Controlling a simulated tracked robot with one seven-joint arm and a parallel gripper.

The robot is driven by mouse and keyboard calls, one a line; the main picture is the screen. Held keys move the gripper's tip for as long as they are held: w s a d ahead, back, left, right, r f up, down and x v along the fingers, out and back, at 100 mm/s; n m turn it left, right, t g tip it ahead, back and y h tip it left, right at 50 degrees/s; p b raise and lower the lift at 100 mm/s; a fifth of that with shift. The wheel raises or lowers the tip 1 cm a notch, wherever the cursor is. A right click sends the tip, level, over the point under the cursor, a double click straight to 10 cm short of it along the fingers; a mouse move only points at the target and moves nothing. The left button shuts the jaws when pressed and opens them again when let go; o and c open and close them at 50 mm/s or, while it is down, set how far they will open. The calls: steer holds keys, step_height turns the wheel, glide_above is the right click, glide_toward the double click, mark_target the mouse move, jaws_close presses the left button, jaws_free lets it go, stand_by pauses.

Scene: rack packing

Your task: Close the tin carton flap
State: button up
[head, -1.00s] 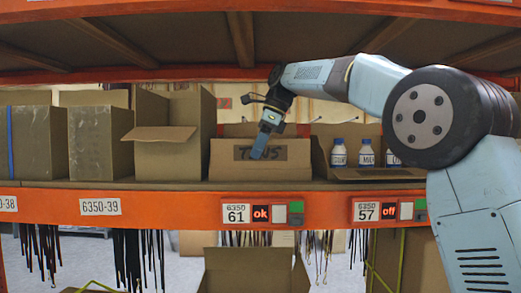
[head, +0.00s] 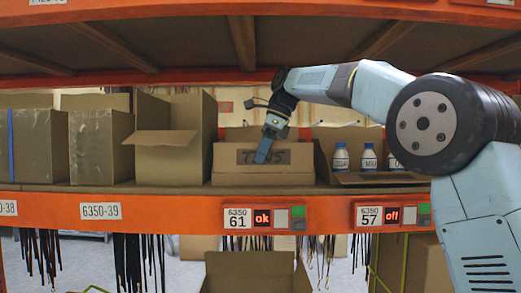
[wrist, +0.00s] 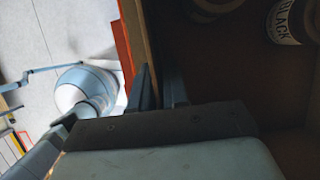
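The tin carton (head: 225,180) stands on the shelf, its brown front panel or flap (head: 225,158) facing me with a dark label partly covered by my gripper. A crease or lower edge runs across near its bottom. My gripper (head: 261,157) reaches down in front of the label. In the wrist view, my gripper's two fingers (wrist: 160,84) are close together with a narrow gap, beside a cardboard edge (wrist: 140,35). Whether they hold cardboard is unclear. A tin labelled BLACK (wrist: 284,22) shows in the dark interior to the right.
An open carton (head: 165,165) with a front flap sticking out stands left. A carton on the right (head: 350,178) holds white bottles with blue caps (head: 369,158). The orange shelf edge (head: 170,209) runs below, and an upper shelf (head: 190,45) hangs overhead.

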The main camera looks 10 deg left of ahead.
steer(key=v, duration=1.1)
steer(key=shift+d+r, duration=0.25)
steer(key=shift+r, duration=0.05)
steer(key=shift+w, duration=0.1)
steer(key=shift+d, duration=0.1)
stand_by(0.3)
steer(key=s+d+f+n+t+h, duration=0.1)
steer(key=s+d+f+n+t, duration=0.1)
steer(key=s+d+f+n, duration=0.65)
steer(key=s+d+f+n+t+h, duration=0.1)
steer(key=s+d+f+t+h, duration=0.3)
steer(key=d, duration=0.9)
steer(key=s+d+f+n, duration=0.3)
steer(key=s+d+f, duration=0.4)
steer(key=f, duration=0.3)
steer(key=s+d+f+n, duration=0.3)
steer(key=s+d+f, duration=0.4)
steer(key=s+f, duration=0.2)
steer(key=shift+s+f+t+y, duration=0.4)
steer(key=shift+f, duration=0.5)
